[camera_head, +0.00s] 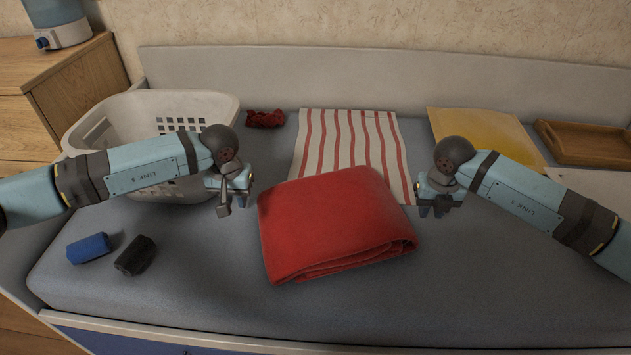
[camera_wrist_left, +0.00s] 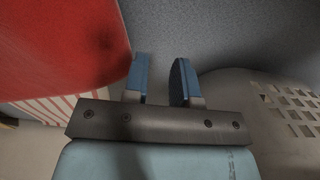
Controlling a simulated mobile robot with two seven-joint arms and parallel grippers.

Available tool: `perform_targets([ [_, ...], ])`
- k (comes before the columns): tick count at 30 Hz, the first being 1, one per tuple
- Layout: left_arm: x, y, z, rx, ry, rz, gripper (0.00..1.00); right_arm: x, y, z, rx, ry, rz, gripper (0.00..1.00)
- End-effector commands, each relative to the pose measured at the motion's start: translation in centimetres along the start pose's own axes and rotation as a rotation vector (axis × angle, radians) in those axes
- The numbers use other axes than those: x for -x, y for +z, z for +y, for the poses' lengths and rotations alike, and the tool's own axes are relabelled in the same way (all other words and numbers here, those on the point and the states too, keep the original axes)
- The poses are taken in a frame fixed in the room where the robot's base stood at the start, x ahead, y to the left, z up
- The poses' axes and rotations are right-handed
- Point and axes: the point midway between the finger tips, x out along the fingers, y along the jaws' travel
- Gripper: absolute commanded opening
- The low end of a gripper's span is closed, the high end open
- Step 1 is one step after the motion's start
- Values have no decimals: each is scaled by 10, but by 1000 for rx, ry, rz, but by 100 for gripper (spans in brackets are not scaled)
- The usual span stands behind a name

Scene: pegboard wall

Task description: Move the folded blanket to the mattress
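The folded red blanket (camera_head: 330,220) lies on the grey mattress (camera_head: 190,290), near its middle, and covers the near end of a striped cloth. It also fills the upper left of the left wrist view (camera_wrist_left: 60,45). My left gripper (camera_head: 234,197) is just left of the blanket, apart from it. In the left wrist view, its two blue fingers (camera_wrist_left: 160,82) stand apart with nothing between them. My right gripper (camera_head: 434,208) is just right of the blanket, with its fingers apart and nothing seen between them.
A white basket (camera_head: 205,105) stands behind my left arm. The red-striped cloth (camera_head: 350,140), a small dark red item (camera_head: 265,118), a yellow folder-like sheet (camera_head: 480,128) and a wooden tray (camera_head: 585,140) lie at the back. Blue (camera_head: 88,248) and black (camera_head: 135,255) rolls lie front left. The front right is clear.

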Motion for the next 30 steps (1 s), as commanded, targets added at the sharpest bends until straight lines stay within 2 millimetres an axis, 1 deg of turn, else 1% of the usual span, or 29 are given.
perform_targets([
  [5, 32, -1, 0, -1, 2, 5, 25, 0, 0, 0, 0, 0, 0, 25],
  [12, 82, -1, 0, -1, 2, 4, 25, 0, 0, 0, 0, -1, 0, 25],
  [15, 98, -1, 0, -1, 1, 4, 25, 0, 0, 0, 0, -1, 0, 25],
  [19, 110, 0, 0, -1, 2, 1, 25, 0, 0, 0, 0, -1, 0, 25],
  [23, 115, 0, 0, -1, 1, 1, 25, 5, 0, 0, 0, 0, -1, 25],
  [26, 116, 0, 0, -1, 1, 1, 25, 18, 1, -1, 0, 0, -3, 25],
  [30, 116, 0, 0, 0, 1, 1, 25, 48, 1, 0, 0, 0, -4, 25],
])
